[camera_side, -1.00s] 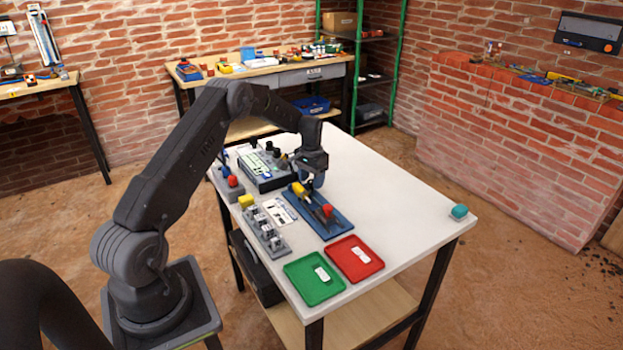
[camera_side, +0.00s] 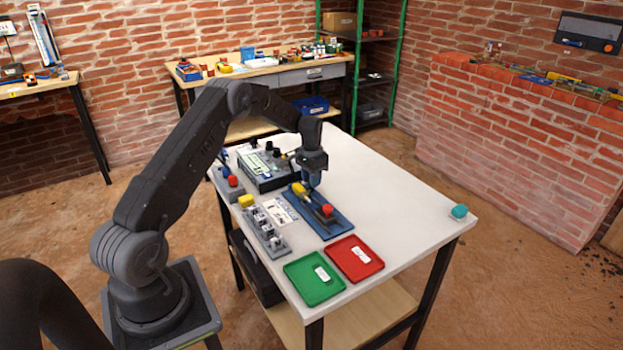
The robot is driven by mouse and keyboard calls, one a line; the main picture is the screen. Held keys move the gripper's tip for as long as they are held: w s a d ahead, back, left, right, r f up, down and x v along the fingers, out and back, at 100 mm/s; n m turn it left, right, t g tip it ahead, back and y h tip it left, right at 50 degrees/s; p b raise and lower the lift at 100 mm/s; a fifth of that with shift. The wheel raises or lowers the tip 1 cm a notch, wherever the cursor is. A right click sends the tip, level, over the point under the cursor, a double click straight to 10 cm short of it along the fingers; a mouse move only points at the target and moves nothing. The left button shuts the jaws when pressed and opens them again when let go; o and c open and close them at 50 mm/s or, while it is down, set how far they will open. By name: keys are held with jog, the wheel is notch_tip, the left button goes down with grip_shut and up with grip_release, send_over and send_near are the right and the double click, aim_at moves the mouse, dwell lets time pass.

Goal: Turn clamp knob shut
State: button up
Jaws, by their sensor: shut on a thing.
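A blue base plate (camera_side: 338,226) lies on the white table. On it is a clamp-like tool with a yellow part (camera_side: 299,189) at the far end and a red knob (camera_side: 327,210) nearer the front. My gripper (camera_side: 311,184) points down over the far end of the plate, beside the yellow part. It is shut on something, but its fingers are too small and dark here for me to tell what. The red knob stands clear of my gripper, toward the front.
A green tray (camera_side: 297,287) and a red tray (camera_side: 347,268) lie at the table's front. A grey instrument box (camera_side: 262,180) stands behind the plate. A grey fixture row (camera_side: 268,240) is to the left.

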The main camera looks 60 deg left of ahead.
jog(key=m, duration=0.6)
dwell(0.7)
jog(key=o, duration=0.9)
